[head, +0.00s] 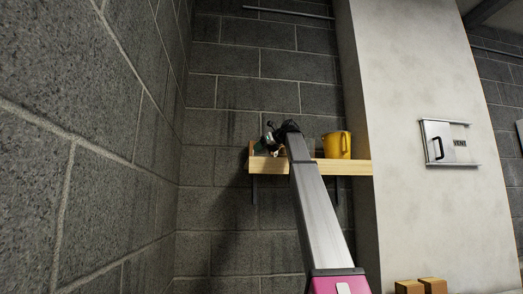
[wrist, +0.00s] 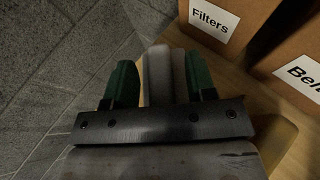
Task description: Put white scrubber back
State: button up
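The white scrubber (wrist: 158,76) appears as a pale block between the two green fingers of my gripper (wrist: 161,84) in the wrist view. A finger lies close along each of its sides, and the gripper looks shut on it. Its lower end is hidden behind the dark gripper bar. In the head view my gripper (head: 270,141) is at the left end of the wooden shelf (head: 340,168), partly hidden by my arm. The scrubber cannot be made out there. In the wrist view the shelf (wrist: 262,92) lies below and right of the fingers.
A cardboard box labelled Filters (wrist: 232,22) and another box (wrist: 300,50) with a partly cut-off label stand on the shelf, right of my fingers.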

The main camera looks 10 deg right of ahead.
jog(key=shift+r, duration=0.1)
jog(key=shift+s+d+r, duration=0.15)
jog(key=v, duration=1.1)
jog(key=shift+s+d, duration=0.2)
jog(key=shift+r, duration=0.15)
dwell(0.7)
